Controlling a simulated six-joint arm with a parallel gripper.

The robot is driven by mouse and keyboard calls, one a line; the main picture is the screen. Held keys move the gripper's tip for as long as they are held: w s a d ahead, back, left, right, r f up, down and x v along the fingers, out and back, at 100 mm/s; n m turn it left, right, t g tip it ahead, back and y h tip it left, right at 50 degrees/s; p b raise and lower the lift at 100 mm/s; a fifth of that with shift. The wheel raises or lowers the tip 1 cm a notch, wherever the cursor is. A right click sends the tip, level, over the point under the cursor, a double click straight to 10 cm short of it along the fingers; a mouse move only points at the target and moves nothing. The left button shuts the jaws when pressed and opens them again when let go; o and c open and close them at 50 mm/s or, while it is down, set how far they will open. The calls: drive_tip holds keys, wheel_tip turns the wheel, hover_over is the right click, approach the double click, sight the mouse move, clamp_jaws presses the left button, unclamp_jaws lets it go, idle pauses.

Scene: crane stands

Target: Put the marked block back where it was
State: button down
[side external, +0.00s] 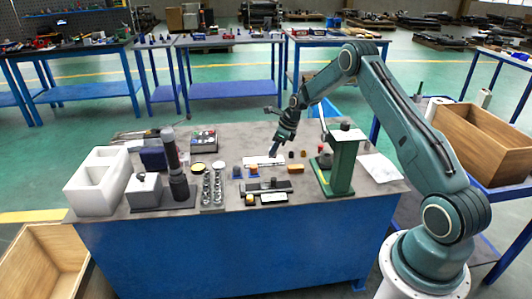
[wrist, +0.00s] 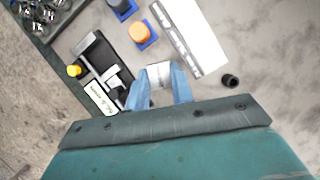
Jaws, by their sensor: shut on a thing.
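My gripper (wrist: 160,82) is shut on a small whitish block (wrist: 159,71) with faint dark marks, pinched between its two blue fingers. In the side external view my gripper (side external: 274,152) points down near the middle of the grey table, by a white strip (side external: 252,161); the held block cannot be made out there. In the wrist view the white strip (wrist: 190,40) lies just beyond the fingers, to the upper right. An orange block (wrist: 139,31) sits on a blue pad (wrist: 149,42) to the upper left. I cannot tell whether the held block touches the table.
A small black cylinder (wrist: 230,81) stands right. A green stand (side external: 343,165) rises right of my gripper. A dark column (side external: 175,165) stands left. Bare tabletop lies behind.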

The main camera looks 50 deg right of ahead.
drive_tip(key=shift+f, duration=1.45)
drive_tip(key=shift+f, duration=0.1)
drive_tip(key=shift+f, duration=2.05)
drive_tip(key=shift+f, duration=0.1)
drive_tip(key=c, duration=1.2)
unclamp_jaws()
drive_tip(key=v, duration=1.2)
